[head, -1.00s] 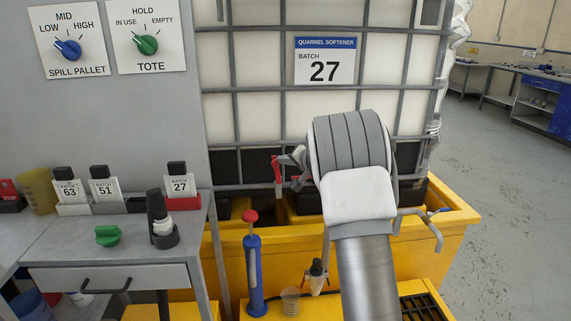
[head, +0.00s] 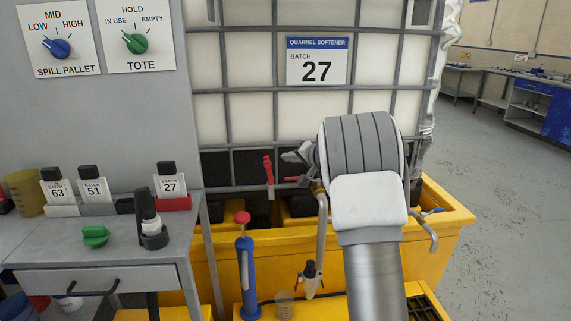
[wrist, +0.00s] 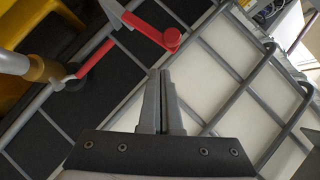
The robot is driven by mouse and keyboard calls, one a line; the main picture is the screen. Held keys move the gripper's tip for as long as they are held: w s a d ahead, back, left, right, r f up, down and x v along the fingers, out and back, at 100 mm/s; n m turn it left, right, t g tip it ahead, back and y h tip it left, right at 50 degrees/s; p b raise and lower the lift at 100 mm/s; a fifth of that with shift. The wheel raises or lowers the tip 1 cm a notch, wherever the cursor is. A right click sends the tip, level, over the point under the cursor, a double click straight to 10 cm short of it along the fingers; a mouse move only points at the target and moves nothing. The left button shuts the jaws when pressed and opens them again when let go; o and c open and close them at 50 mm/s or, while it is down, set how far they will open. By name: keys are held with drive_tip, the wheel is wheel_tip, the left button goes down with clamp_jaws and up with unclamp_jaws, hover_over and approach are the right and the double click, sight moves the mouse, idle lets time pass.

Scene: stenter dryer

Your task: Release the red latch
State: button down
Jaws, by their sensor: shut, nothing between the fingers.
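A red upright handle (head: 268,170), which looks like the red latch, stands at the front of the white tote's cage in the head view. In the wrist view a red lever (wrist: 150,28) with a round knob end lies beyond my fingertips. A second red bar (wrist: 96,57) sits beside a brass fitting, left of that lever; it appears to be the short red piece (head: 291,180) in the head view. My gripper (head: 290,156) is just right of the upright handle. In the wrist view my gripper (wrist: 160,74) is shut, empty and apart from both red parts.
The tote's grey cage bars (wrist: 225,65) run close around my fingers. A yellow spill pallet (head: 225,262) is below, with a blue pump (head: 246,275) at its front. A grey bench (head: 110,235) with batch cards stands left. Open floor (head: 500,230) lies right.

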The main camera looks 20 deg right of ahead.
drive_tip(key=d+v, duration=0.1)
drive_tip(key=v, duration=1)
drive_tip(key=s+a+r+n+g+y, duration=0.2)
drive_tip(key=s+a+n+g, duration=0.35)
drive_tip(key=s+a, duration=1.25)
drive_tip(key=s+f+n+g+h, duration=0.1)
drive_tip(key=s+f+h, duration=0.2)
drive_tip(key=s, duration=0.7)
drive_tip(key=s+f+n+g+h, duration=0.1)
drive_tip(key=s+f+h, duration=0.15)
drive_tip(key=s, duration=0.85)
wheel_tip(320, 180, up, 13)
drive_tip(key=p, duration=1.2)
drive_tip(key=shift+w+p, duration=0.2)
drive_tip(key=shift+p, duration=0.2)
